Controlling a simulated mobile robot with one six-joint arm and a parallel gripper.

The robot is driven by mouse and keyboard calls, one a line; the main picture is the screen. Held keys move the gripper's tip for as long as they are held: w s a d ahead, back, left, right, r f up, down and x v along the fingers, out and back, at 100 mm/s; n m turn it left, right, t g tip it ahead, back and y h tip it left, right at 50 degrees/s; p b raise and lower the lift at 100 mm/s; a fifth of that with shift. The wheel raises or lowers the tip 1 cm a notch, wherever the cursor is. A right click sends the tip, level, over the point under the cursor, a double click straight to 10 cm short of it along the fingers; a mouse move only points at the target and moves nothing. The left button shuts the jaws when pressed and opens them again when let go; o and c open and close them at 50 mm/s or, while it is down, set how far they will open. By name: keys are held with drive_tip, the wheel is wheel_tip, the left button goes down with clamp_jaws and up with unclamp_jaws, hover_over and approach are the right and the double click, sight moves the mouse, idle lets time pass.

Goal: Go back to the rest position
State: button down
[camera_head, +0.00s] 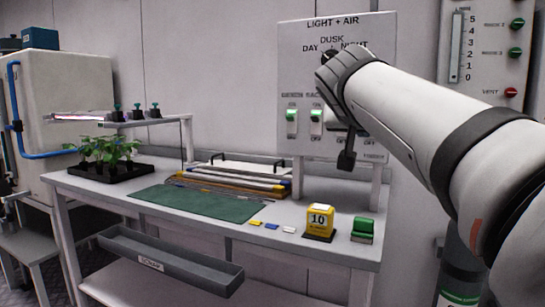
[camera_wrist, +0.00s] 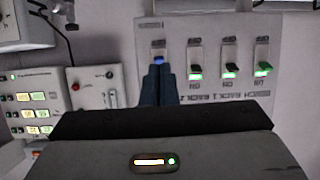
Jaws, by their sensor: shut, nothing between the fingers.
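My gripper (camera_wrist: 158,70) shows in the wrist view as two dark fingers, closed together with nothing between them. Its tips appear in front of the end switch (camera_wrist: 158,52), which has a blue light; I cannot tell whether they touch it. In the head view my arm reaches in from the right, its wrist in front of the LIGHT + AIR panel (camera_head: 300,62). The wrist hides part of the panel's dial and right-hand switches. Two switches (camera_head: 291,121) (camera_head: 316,121) with green parts stay visible there. The wrist view shows three green-lit switches (camera_wrist: 195,58) (camera_wrist: 230,58) (camera_wrist: 263,58).
Below the panel, a bench (camera_head: 330,247) carries seedlings (camera_head: 105,148), a green mat (camera_head: 195,203), a yellow block marked 10 (camera_head: 319,220) and a green item (camera_head: 362,230). A grey drawer (camera_head: 170,262) juts from its front. Another control panel (camera_head: 487,50) stands right.

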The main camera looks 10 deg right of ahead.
drive_tip(key=s+a+f+n+g+y+p, duration=0.3)
drive_tip(key=s+p, duration=0.6)
drive_tip(key=p, duration=0.7)
drive_tip(key=s+a+f+n+g+y+p, duration=0.3)
drive_tip(key=s+a+g+p, duration=0.3)
drive_tip(key=s+p, duration=0.4)
drive_tip(key=a+f+y+p, duration=0.1)
drive_tip(key=p, duration=0.5)
drive_tip(key=shift+s+f, duration=0.2)
drive_tip(key=shift+f, duration=0.1)
